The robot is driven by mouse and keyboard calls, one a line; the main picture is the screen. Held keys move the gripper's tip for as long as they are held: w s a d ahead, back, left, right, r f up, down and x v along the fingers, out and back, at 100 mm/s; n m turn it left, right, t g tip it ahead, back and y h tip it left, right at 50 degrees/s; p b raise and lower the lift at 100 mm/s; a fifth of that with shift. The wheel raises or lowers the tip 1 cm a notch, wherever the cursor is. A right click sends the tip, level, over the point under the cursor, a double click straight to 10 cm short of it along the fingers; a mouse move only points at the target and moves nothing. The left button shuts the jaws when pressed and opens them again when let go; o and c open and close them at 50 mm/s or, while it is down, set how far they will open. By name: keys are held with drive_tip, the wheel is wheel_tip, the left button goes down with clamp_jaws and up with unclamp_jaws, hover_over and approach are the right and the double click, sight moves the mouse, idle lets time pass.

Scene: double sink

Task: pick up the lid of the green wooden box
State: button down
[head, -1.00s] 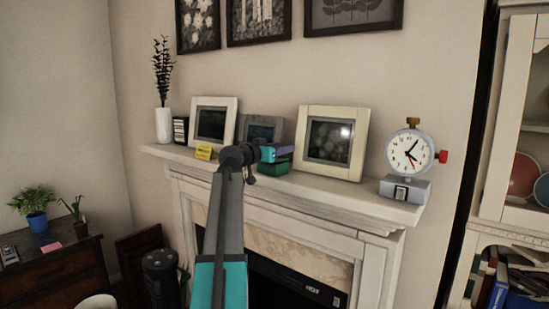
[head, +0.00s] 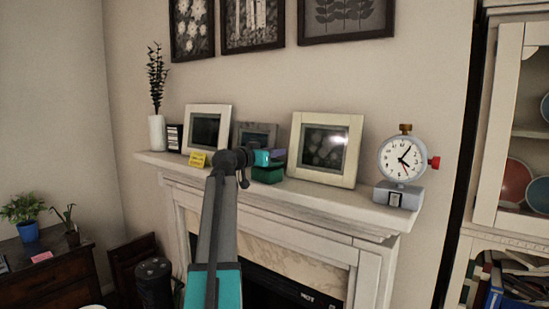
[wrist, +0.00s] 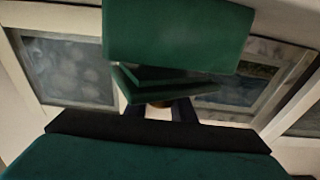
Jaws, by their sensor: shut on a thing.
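The green wooden box (head: 268,174) stands on the mantel, in front of the picture frames. In the wrist view, which is upside down, the box (wrist: 178,35) fills the top middle. Its lid (wrist: 165,80) is a dark green stepped plate beside the box's upper edge, and looks slightly tilted. My gripper (wrist: 160,113) is shut on the lid, with a small brownish part, seemingly its knob (wrist: 160,103), between the dark fingers. In the head view my gripper (head: 262,158) is just above the box. The lid is mostly hidden there, so I cannot tell how far it is lifted.
A cream picture frame (head: 325,149) stands close on the right of the box, and a grey frame (head: 255,134) behind it. A yellow card (head: 197,159) and a white frame (head: 207,131) are to the left. A clock (head: 402,158) stands at the mantel's right end.

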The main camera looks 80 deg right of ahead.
wheel_tip(320, 180, up, 9)
drive_tip(key=b, duration=0.2)
drive_tip(key=shift+b, duration=0.3)
idle(0.5)
